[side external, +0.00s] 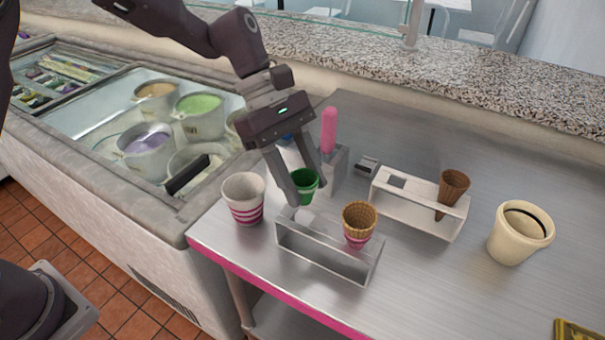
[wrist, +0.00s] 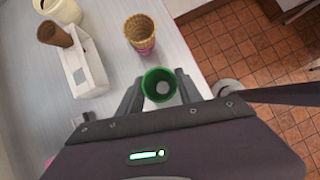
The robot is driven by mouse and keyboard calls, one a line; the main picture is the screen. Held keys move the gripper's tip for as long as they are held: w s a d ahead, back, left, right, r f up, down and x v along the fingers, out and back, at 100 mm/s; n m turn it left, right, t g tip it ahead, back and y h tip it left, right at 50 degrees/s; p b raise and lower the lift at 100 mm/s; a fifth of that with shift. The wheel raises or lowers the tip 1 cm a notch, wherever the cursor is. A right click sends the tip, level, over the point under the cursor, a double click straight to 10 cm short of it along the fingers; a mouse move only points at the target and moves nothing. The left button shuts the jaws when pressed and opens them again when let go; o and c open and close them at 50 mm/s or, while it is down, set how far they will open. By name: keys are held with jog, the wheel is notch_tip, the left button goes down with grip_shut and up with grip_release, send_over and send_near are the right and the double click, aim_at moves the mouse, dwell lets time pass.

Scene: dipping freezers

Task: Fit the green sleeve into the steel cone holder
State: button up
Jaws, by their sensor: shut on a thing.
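My gripper (side external: 309,194) is shut on the green sleeve (side external: 305,181), one finger on each side of it. In the wrist view the sleeve (wrist: 158,71) is a green ring between the fingers (wrist: 159,92), with a pale patch seen through it. The steel cone holder (side external: 325,262) stands near the front edge of the counter. A waffle cone in a pink-striped sleeve (side external: 358,222) sits at its right end. The green sleeve is upright near the holder's left end; I cannot tell its exact height above it.
A white cup with pink stripes (side external: 243,203) stands close left of the gripper. A pink-handled tool (side external: 329,131) stands in a metal box behind. Another holder (side external: 412,213) with a brown cone (side external: 453,187) and a cream pot (side external: 519,234) are right. Freezer tubs (side external: 199,115) lie left.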

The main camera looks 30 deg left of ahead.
jog(key=shift+f, duration=2.45)
jog(key=o, duration=1.4)
jog(key=shift+c, duration=0.2)
jog(key=v, duration=0.6)
jog(key=shift+a+r, duration=0.25)
jog(key=shift+r, duration=0.2)
